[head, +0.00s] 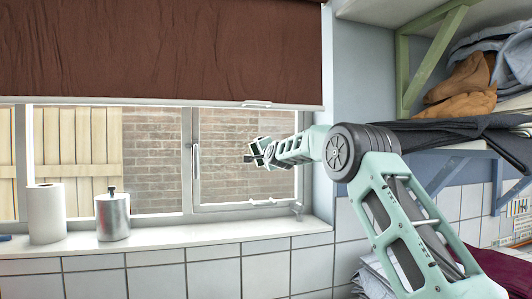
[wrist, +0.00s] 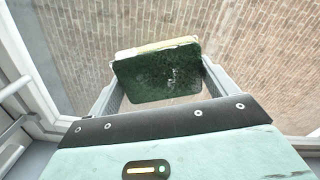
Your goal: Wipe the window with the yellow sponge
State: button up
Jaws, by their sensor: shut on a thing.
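My gripper (head: 258,155) is at the end of the outstretched arm, in front of the right pane of the window (head: 160,150). In the wrist view my gripper (wrist: 160,82) is shut on the sponge, with one finger at each side. The sponge (wrist: 157,73) shows a dark green face with a pale yellowish edge along its top. Brick wall shows through the glass behind it. I cannot tell whether the sponge touches the glass.
A brown blind (head: 160,50) covers the window's upper part. A paper roll (head: 46,213) and a metal canister (head: 112,216) stand on the sill (head: 180,234). A window handle (head: 196,161) sits on the middle frame. Shelves with folded cloths (head: 465,90) are at right.

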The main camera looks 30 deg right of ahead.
aim_at(254, 152)
jog(key=shift+w+a+r+p, duration=0.1)
jog(key=shift+w+a+p, duration=0.15)
jog(key=shift+a+p, duration=0.45)
jog(key=shift+w+a+p, duration=0.25)
jog(key=shift+a+p, duration=0.25)
jog(key=shift+a, duration=0.3)
jog(key=shift+w+a, duration=0.15)
jog(key=shift+a, duration=0.3)
jog(key=shift+f, duration=0.2)
jog(key=shift+b+v, duration=2.85)
jog(key=shift+v, duration=0.1)
jog(key=shift+r, duration=0.1)
